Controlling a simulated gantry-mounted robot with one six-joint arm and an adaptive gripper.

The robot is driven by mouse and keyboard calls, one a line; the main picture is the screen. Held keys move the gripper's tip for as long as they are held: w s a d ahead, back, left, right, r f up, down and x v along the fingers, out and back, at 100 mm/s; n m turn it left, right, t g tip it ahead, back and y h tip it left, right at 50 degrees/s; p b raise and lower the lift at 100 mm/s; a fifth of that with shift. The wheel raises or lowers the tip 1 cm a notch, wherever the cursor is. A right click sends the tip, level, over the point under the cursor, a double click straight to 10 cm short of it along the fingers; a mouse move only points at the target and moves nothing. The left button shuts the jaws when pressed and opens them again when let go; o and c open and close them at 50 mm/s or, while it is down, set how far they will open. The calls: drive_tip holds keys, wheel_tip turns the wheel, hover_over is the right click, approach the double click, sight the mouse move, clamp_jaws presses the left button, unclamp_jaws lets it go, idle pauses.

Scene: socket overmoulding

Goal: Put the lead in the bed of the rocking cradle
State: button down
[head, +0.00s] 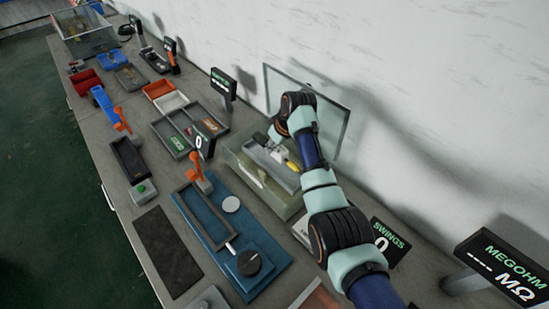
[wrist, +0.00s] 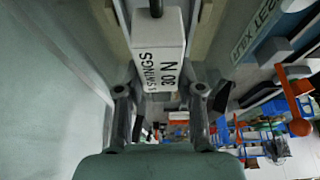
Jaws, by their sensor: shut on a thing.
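My gripper (head: 272,142) is at the clear-walled box (head: 233,160) against the wall in the head view, low over its inside. It is shut on what seems to be the lead, though little of that can be made out. In the wrist view its fingers (wrist: 160,92) stand either side of a white block (wrist: 158,50) marked "SWINGS" and "30 N", with a black rod at its top. I cannot tell whether the block touches the fingers. A yellow piece (head: 293,166) shows beside the gripper. The rocking cradle's bed cannot be clearly made out.
A "SWINGS" display (head: 381,242) reading 0 stands right of the box. A blue fixture (head: 212,222) with a black knob and orange lever is in front. Grey trays (head: 172,135) and a black mat (head: 167,250) lie left. A clear panel (head: 335,110) stands behind my arm.

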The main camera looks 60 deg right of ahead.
sight(274, 163)
drive_tip(key=shift+f+b, duration=0.85)
drive_tip(key=shift+f, duration=1.9)
drive_tip(key=shift+f, duration=0.2)
drive_tip(key=c, duration=1)
unclamp_jaws()
drive_tip(key=p+v, duration=0.4)
drive_tip(key=v, duration=0.8)
drive_tip(key=shift+r, duration=0.2)
